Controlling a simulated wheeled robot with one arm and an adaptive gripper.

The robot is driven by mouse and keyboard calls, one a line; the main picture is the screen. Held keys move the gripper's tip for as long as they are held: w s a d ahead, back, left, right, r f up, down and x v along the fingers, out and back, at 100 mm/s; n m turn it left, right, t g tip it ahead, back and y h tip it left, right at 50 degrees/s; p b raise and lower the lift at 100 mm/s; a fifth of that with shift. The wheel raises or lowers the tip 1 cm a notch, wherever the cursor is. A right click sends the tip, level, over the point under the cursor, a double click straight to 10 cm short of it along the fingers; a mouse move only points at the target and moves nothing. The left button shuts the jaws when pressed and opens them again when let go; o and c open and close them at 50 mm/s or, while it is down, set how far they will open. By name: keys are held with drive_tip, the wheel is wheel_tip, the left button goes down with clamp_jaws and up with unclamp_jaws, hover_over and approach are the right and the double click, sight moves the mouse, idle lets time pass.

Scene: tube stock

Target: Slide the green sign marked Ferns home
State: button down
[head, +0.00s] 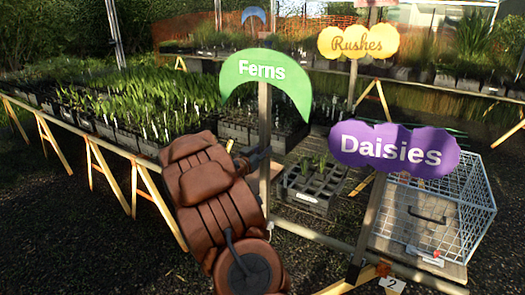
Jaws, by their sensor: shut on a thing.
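The green crescent-shaped sign marked Ferns (267,83) stands upright on a wooden post (264,190) in the middle of the head view. My gripper (262,156) is at the post, below the green board, and is shut on it. My brown arm comes up from the bottom and hides part of the gripper. The foot of the post is near the front rail of the bench, and I cannot tell whether it is seated in anything.
A purple Daisies sign (394,150) stands at right front, above a number 2 tag (392,284). A wire cage (455,205) is beside it. A yellow Rushes sign (358,42) is behind. A black tray (308,190) sits right of the post. Potted plants fill the left bench.

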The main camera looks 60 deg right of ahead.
sight(263, 176)
drive_tip(key=shift+f, duration=0.1)
drive_tip(key=shift+f+b, duration=0.45)
drive_tip(key=shift+f, duration=0.55)
drive_tip(key=shift+f+b, duration=0.85)
drive_tip(key=shift+f, duration=0.5)
drive_tip(key=shift+f+b, duration=0.8)
drive_tip(key=shift+f, duration=0.8)
drive_tip(key=shift+f+b, duration=0.65)
drive_tip(key=shift+f, duration=0.9)
